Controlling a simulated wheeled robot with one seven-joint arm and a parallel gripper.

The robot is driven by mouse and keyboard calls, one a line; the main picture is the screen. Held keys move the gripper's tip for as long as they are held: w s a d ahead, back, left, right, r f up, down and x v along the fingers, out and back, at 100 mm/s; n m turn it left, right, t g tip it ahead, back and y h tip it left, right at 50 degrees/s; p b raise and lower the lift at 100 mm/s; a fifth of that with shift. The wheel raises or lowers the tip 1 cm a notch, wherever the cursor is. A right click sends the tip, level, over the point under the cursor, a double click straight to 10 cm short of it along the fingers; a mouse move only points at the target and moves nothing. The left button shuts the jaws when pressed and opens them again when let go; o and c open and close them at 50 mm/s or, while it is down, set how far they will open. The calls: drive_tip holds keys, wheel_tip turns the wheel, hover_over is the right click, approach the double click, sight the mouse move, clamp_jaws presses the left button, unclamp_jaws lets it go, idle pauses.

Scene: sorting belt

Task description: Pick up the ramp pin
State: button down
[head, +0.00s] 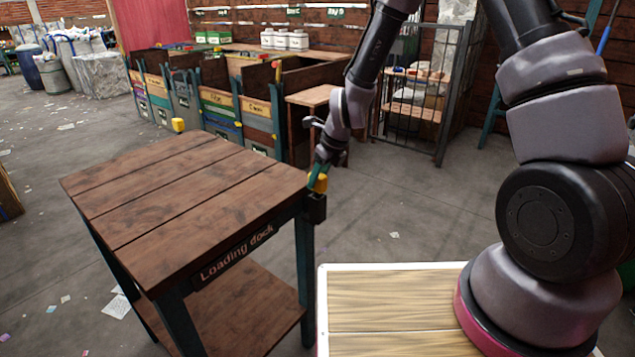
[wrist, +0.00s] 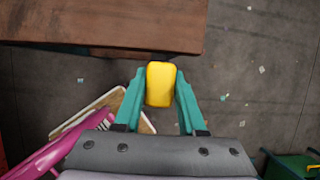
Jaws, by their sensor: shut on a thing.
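The ramp pin has a yellow block-like head (head: 321,184) at the right corner of the wooden loading dock table (head: 190,190). In the head view it is just above a dark holder (head: 316,208) on that corner. I cannot tell whether its lower part sits in the holder. My gripper (head: 318,176) reaches down on it, its teal fingers on both sides of the yellow head. The wrist view shows the yellow head (wrist: 161,84) held between the two fingertips, beside the table's edge (wrist: 100,50). The fingers are shut on it.
A lower shelf (head: 235,310) is under the tabletop. Labelled wooden bins (head: 222,105), a small side table (head: 310,97) and a metal cage shelf (head: 412,110) stand behind. The floor left of the table is mostly clear.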

wheel_tip(320, 180, up, 18)
idle(0.6)
wheel_tip(320, 180, up, 12)
idle(1.2)
drive_tip(key=shift+f, duration=0.1)
